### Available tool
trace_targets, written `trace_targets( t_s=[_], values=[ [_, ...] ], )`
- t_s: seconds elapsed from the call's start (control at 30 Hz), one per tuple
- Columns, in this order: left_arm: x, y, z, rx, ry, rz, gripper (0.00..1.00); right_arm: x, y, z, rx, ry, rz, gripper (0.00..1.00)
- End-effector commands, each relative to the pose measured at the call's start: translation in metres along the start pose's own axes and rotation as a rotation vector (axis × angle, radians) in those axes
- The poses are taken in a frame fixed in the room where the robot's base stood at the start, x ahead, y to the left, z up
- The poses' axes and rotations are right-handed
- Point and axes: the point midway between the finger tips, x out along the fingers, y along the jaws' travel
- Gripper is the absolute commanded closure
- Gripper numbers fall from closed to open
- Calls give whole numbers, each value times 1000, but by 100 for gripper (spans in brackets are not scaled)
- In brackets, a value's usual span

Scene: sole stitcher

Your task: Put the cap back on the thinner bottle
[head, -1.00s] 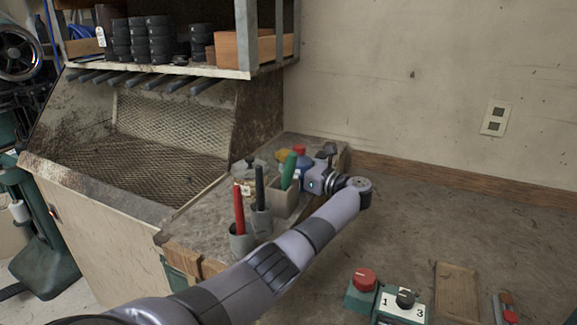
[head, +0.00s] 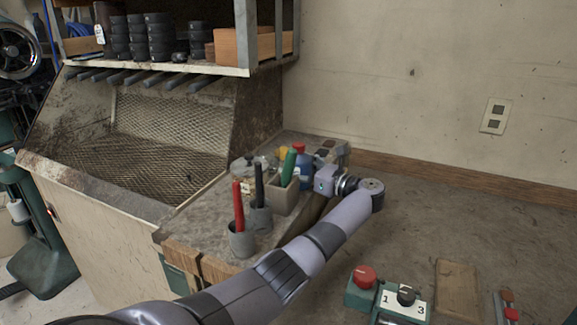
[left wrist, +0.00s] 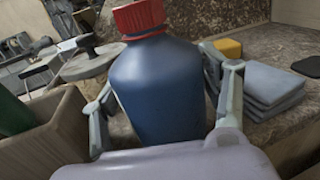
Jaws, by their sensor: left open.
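A blue bottle (head: 304,176) with a red cap (head: 299,148) on its top stands upright on the grey worktop. It fills the middle of the left wrist view, with its blue body (left wrist: 160,88) and ribbed red cap (left wrist: 139,16). My left gripper (left wrist: 165,88) is open, one finger on each side of the bottle body; I cannot tell whether either finger touches it. In the head view my left gripper (head: 318,172) is beside the bottle on its right. The bottle's base is hidden. My right gripper is not in view.
A box (head: 283,202) with a green-handled tool (head: 288,168) stands just left of the bottle. Grey cups hold a black tool (head: 259,182) and a red tool (head: 238,207). Grey stacked pads (left wrist: 268,85) and a yellow block (left wrist: 228,47) lie right of the bottle.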

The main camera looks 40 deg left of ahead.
Motion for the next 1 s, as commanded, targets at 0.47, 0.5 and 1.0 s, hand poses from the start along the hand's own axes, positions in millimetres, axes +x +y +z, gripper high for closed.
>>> trace_targets(
  t_s=[0.47,0.5,1.0],
  values=[
    [-43,0,0,0,0,1,31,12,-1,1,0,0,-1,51],
    [-43,0,0,0,0,1,31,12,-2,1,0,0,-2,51],
    [-42,0,4,0,0,1,31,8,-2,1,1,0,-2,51]
  ],
)
